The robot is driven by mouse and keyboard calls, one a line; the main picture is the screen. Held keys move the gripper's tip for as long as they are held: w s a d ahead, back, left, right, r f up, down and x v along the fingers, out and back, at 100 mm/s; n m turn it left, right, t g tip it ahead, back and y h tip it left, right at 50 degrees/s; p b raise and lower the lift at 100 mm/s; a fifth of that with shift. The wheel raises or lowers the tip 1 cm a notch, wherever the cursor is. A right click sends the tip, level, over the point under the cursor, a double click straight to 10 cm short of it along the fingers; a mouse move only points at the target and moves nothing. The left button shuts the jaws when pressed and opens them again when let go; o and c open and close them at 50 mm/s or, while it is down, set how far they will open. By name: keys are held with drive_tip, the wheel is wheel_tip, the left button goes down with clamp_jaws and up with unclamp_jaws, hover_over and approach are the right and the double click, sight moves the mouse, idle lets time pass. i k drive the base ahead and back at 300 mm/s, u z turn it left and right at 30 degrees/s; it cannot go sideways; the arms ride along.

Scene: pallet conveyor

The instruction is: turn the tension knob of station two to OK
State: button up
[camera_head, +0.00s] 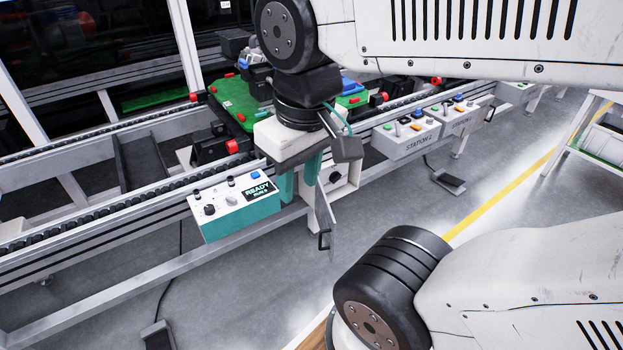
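My gripper (299,190) hangs from my arm at the middle of the view, pointing down. Its two teal fingers are a little apart, with nothing visible between them. It is in front of the conveyor's near rail, just right of a teal-and-white control box (240,207). That box has a dark display reading READY, black knobs (209,210) and small buttons.
The conveyor (90,220) runs from lower left to upper right. A green pallet (238,101) with red corners sits on it behind my gripper. More control boxes (405,136) line the rail. A pedal (445,180) lies on the floor. A grey hinged flap (324,215) hangs below my gripper.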

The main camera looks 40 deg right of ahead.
sight(336, 177)
drive_tip(key=z, duration=0.35)
drive_tip(key=i, duration=0.9)
drive_tip(key=z, duration=0.7)
